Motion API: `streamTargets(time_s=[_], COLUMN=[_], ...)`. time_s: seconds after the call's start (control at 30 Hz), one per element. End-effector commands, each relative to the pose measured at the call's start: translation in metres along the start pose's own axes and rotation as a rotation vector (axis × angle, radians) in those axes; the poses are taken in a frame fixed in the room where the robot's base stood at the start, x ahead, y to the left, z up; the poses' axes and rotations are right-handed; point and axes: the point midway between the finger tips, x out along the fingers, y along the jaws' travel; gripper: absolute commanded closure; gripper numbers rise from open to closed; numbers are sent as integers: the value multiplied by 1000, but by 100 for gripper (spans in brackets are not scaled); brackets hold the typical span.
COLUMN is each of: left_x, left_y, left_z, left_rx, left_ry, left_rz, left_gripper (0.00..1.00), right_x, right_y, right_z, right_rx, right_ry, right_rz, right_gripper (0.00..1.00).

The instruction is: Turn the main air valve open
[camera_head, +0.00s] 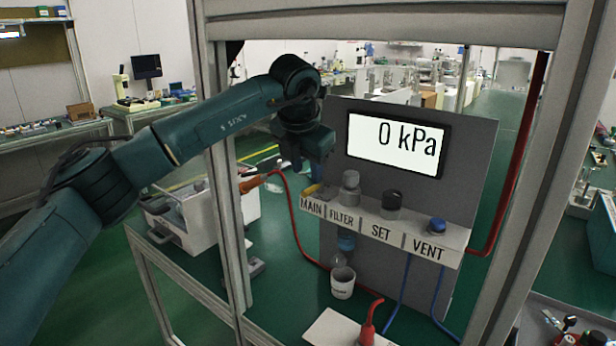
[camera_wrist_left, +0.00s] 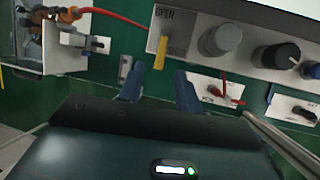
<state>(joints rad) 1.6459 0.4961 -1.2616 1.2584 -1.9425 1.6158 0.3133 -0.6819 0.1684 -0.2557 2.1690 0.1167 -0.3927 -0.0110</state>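The main air valve's yellow handle (camera_head: 312,189) is at the left end of the panel's shelf, above the MAIN label, partly hidden by my left gripper. In the left wrist view the yellow handle (camera_wrist_left: 163,48) hangs just below an OPEN label. My left gripper (camera_head: 299,168) is above and beside the valve, pointing down. In the left wrist view its two blue fingers (camera_wrist_left: 160,72) are apart, with the handle's lower end in line with the gap between them. I see no contact. The display (camera_head: 396,144) reads 0 kPa. My right gripper is not in view.
Right of the valve stand the grey filter knob (camera_head: 350,189), black set knob (camera_head: 391,201) and blue vent button (camera_head: 437,225). A red hose (camera_head: 291,215) runs from the left. A frame post (camera_head: 222,170) stands close to my left arm. A white cup (camera_head: 343,283) is below the shelf.

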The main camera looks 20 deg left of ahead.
Motion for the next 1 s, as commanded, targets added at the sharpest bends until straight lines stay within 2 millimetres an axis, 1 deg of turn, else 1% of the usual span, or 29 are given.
streamTargets(time_s=[0.03, 0.2, 0.4, 0.63, 0.67, 1.0], left_x=[13, 36, 45, 46, 46, 45], left_y=[-1, -2, -2, -2, -2, -2], left_z=[-3, -3, -3, -4, -4, -3], left_rx=[2, 2, 2, 2, 2, 2], left_ry=[9, 7, 4, 4, 4, 4], left_rz=[-1, -2, -1, -1, -1, -2], left_gripper=[66, 66, 66, 66, 67, 95], right_x=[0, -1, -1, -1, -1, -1], right_y=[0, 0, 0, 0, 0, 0], right_z=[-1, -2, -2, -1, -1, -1], right_rx=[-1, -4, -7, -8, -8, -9], right_ry=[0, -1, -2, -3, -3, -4], right_rz=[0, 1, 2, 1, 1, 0], right_gripper=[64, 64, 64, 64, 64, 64])
